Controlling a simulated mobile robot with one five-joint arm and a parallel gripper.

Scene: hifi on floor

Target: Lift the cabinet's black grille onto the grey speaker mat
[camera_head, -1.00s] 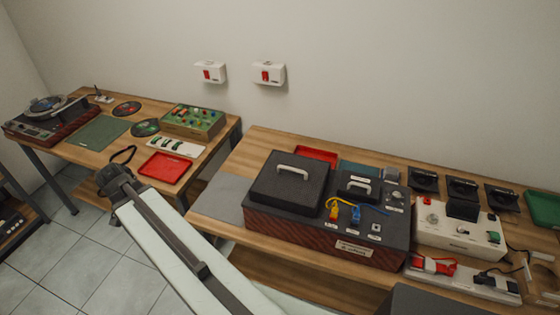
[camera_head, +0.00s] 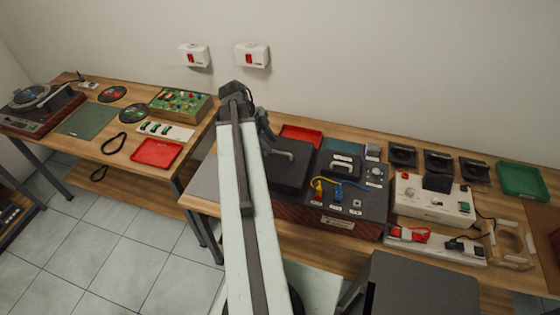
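The cabinet (camera_head: 300,214) is a low dark box with reddish sides on the right table. Its black grille (camera_head: 291,174), a large square panel with a pale handle (camera_head: 279,154), lies on the left part of its top. My arm crosses in front and hides the grille's left side. The grey speaker mat (camera_head: 203,181) lies flat on the table just left of the cabinet, partly behind my arm. My gripper (camera_head: 238,92) is at the arm's far end, beyond the grille and apart from it. Its fingers are too small and dark to read.
A smaller black panel with a handle (camera_head: 342,163) and blue and yellow plugs (camera_head: 328,190) are right of the grille. A red tray (camera_head: 301,136) lies behind. A white box (camera_head: 433,199) stands further right. A gap separates the left table, with its red tray (camera_head: 156,152).

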